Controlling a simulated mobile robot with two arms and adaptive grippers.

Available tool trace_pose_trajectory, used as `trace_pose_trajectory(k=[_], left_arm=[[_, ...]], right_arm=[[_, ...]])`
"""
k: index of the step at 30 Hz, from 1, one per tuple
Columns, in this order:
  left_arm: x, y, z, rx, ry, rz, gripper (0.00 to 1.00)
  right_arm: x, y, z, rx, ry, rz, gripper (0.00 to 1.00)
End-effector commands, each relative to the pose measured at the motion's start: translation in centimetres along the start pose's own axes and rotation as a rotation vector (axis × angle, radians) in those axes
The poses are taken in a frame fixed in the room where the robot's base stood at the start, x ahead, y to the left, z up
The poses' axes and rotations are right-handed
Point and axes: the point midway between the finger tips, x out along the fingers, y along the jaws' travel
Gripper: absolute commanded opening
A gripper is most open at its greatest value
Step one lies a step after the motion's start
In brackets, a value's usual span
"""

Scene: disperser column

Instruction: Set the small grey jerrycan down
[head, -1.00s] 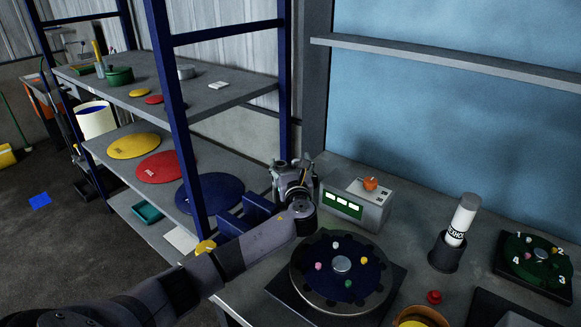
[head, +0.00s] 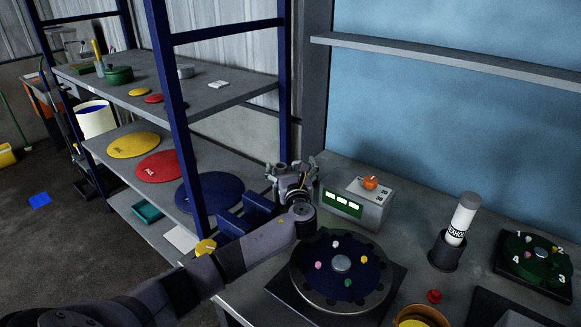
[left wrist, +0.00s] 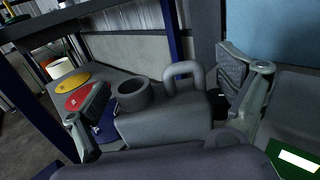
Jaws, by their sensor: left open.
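The small grey jerrycan (left wrist: 160,118) stands between the fingers of my left gripper in the left wrist view, with its round neck and loop handle on top. My left gripper (head: 291,170) is open at the back left of the bench in the head view. In the left wrist view its two fingers (left wrist: 167,100) are spread, one on each side of the jerrycan, with visible gaps. The jerrycan's base is hidden, so its contact with the bench does not show. My right gripper is out of view.
A grey box with a green display (head: 357,205) stands just right of the gripper. A round dark turntable (head: 341,297) with coloured pegs is in front. A blue rack (head: 250,212) is to the left. A shelf unit (head: 226,94) with coloured discs stands further left.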

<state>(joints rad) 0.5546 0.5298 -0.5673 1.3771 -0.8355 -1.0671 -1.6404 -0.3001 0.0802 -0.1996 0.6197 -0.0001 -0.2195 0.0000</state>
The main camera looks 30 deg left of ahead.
Motion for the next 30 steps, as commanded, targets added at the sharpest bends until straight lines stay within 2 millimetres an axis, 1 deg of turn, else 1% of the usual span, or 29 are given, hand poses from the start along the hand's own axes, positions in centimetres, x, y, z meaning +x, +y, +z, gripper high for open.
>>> trace_pose_trajectory(k=[5,8,11,21,25,30], left_arm=[[-0.1,0.0,0.3,0.000,0.000,0.000,0.92],[-1.1,-0.1,0.2,-0.002,0.000,-0.003,0.92],[-2.7,-0.1,0.1,-0.001,0.000,-0.004,0.92],[-9.5,-0.1,0.0,-0.002,0.002,-0.004,0.92],[-11.2,-0.1,0.1,-0.001,0.001,-0.002,0.92],[-12.0,-0.1,0.3,0.000,0.000,-0.001,0.92]], right_arm=[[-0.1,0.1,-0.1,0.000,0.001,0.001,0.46],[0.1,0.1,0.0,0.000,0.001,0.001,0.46],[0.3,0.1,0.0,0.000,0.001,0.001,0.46],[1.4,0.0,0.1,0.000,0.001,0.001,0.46],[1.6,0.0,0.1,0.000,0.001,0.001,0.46],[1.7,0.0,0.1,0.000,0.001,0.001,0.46]])
